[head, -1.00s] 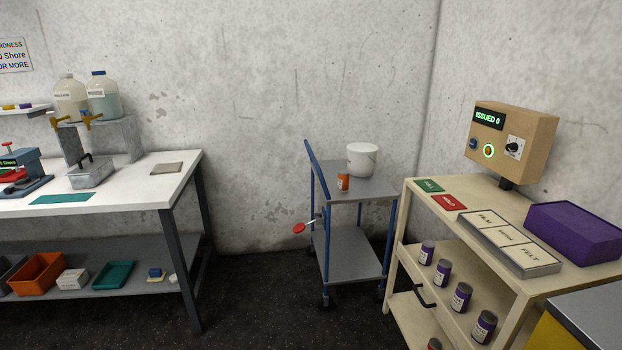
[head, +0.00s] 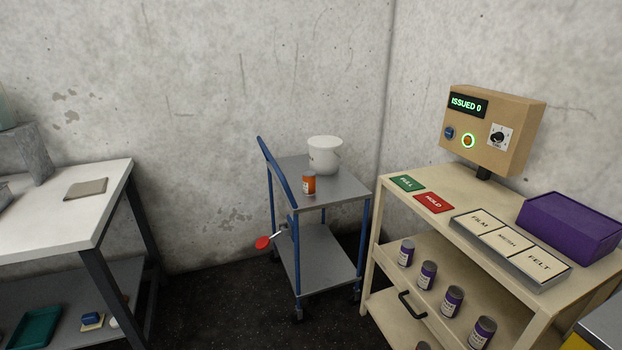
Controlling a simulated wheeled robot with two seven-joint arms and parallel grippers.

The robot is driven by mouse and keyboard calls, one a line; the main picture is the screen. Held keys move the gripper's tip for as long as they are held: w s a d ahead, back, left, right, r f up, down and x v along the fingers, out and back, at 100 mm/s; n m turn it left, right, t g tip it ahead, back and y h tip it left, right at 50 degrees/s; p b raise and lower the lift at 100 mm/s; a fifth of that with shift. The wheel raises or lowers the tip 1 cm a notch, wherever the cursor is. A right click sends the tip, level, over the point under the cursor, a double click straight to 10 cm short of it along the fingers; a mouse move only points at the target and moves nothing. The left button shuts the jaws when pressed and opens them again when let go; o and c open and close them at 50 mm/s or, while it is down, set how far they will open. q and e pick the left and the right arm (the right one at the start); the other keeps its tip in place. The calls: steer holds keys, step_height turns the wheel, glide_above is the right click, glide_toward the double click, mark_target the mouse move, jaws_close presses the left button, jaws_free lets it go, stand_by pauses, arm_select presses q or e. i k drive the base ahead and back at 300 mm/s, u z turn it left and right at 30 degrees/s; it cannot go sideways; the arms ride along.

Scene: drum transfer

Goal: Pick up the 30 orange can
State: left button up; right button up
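The orange can (head: 309,184) stands upright on the top shelf of a blue-framed cart (head: 345,190), near the shelf's front left. It has a white label whose number is too small to read. A white bucket (head: 324,156) stands just behind it to the right. Neither of my grippers is in view.
A wooden stand (head: 440,215) at the right holds several purple cans, a control box (head: 492,128) reading "ISSUED 0" and a purple case (head: 568,226). A white workbench (head: 60,205) is at the left. A red-ended lever (head: 263,243) sticks out from the cart's left. Dark floor is free between bench and cart.

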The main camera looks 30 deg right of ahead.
mark_target(308, 176)
steer(key=z, duration=0.55)
steer(key=i, duration=0.65)
steer(key=z, duration=0.65)
